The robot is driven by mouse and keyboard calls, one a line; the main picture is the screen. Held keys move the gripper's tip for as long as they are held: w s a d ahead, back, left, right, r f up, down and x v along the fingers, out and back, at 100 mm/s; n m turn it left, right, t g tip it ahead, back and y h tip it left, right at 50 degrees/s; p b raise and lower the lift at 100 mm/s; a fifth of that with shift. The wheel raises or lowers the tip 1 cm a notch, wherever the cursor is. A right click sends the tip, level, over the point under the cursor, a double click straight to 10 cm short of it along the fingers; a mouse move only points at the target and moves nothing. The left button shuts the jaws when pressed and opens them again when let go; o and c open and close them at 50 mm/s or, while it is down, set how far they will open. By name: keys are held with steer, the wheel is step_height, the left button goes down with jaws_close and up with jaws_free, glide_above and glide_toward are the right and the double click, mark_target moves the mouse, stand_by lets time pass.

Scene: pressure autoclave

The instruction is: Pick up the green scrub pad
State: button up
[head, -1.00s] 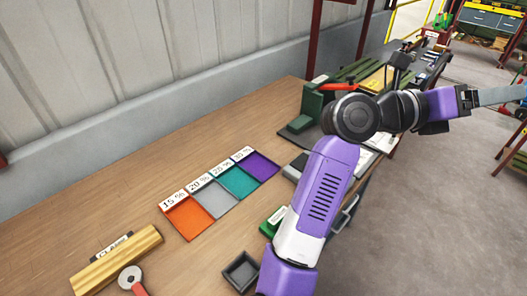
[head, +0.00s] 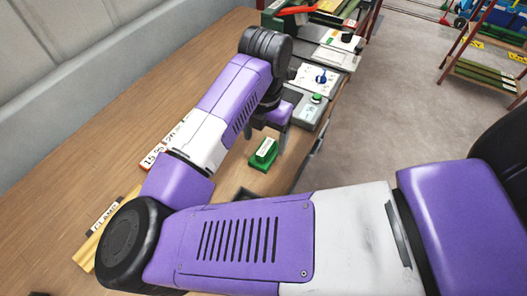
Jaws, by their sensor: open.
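The green scrub pad (head: 263,158) appears to be the small green block with a white label on its upper part. It lies on the wooden bench near its right edge. My gripper (head: 268,134) points down, just beyond the pad in the picture. Its jaws are open, and I see no object between them. I cannot tell how high the fingertips are above the bench or whether they touch the pad.
Grey devices with a blue knob (head: 321,77) and a green button (head: 316,98) stand close to the right of my gripper. A wooden clamp block (head: 88,250) lies at lower left. Bare bench lies at upper left.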

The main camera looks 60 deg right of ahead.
mark_target(265, 148)
steer(key=shift+w+d+f+p, duration=0.15)
steer(key=shift+f+p, duration=0.25)
steer(key=shift+f, duration=1.1)
steer(key=shift+d+f+p, duration=0.15)
steer(key=shift+f+p, duration=0.2)
steer(key=shift+f, duration=1.1)
steer(key=c, duration=1.5)
steer(key=shift+r, duration=0.15)
step_height(265, 148, up, 20)
steer(key=shift+f+b, duration=0.1)
steer(key=shift+b, duration=1)
